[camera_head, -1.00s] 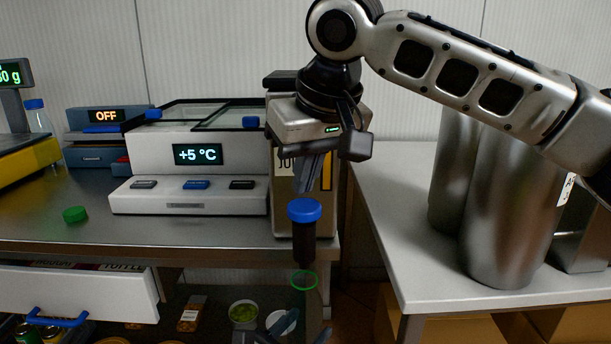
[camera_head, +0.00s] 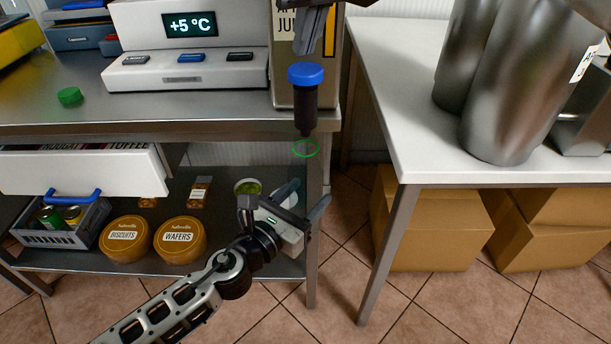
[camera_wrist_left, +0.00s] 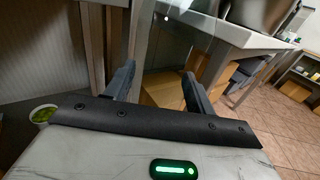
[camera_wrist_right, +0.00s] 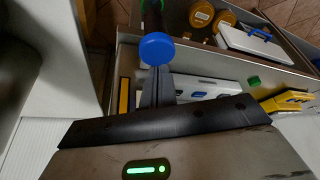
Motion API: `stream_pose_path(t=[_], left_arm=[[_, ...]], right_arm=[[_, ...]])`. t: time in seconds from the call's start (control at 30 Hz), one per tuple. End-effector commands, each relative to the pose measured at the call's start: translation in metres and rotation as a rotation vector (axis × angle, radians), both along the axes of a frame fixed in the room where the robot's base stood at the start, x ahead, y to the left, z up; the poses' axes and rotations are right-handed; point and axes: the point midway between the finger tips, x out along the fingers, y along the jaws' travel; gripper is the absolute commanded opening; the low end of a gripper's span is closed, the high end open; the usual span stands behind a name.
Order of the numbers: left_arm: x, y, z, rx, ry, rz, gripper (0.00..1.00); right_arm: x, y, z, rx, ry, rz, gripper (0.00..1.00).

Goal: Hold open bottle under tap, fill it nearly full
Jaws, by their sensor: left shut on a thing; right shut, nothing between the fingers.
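The tap (camera_head: 305,108) is dark with a blue top (camera_head: 306,74) and sticks out from the juice dispenser (camera_head: 285,92). The blue top also shows in the right wrist view (camera_wrist_right: 157,48). The clear bottle's green neck ring (camera_head: 305,148) is just below the tap's spout. The bottle body is nearly invisible; I cannot tell any fill level, and I see no stream. My left gripper (camera_head: 303,206) is shut on the bottle, below the ring. My right gripper (camera_head: 308,52) is shut and empty, its fingertips just above the blue top, apparently not touching. A green cap (camera_head: 69,96) lies on the counter.
The counter's front edge (camera_head: 200,128) is left of the tap. A white table (camera_head: 420,150) with metal canisters (camera_head: 510,100) stands to the right. Boxes stand under the white table.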

Motion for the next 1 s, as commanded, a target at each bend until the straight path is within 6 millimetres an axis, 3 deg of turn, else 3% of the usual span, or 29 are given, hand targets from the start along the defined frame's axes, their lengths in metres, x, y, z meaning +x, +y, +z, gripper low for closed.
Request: stream_pose_path(t=[1.0], left_arm=[[0.0,0.0,0.0,0.0,0.0,0.0,0.33]], right_arm=[[0.0,0.0,-0.014,0.001,0.002,-0.001,0.0]])
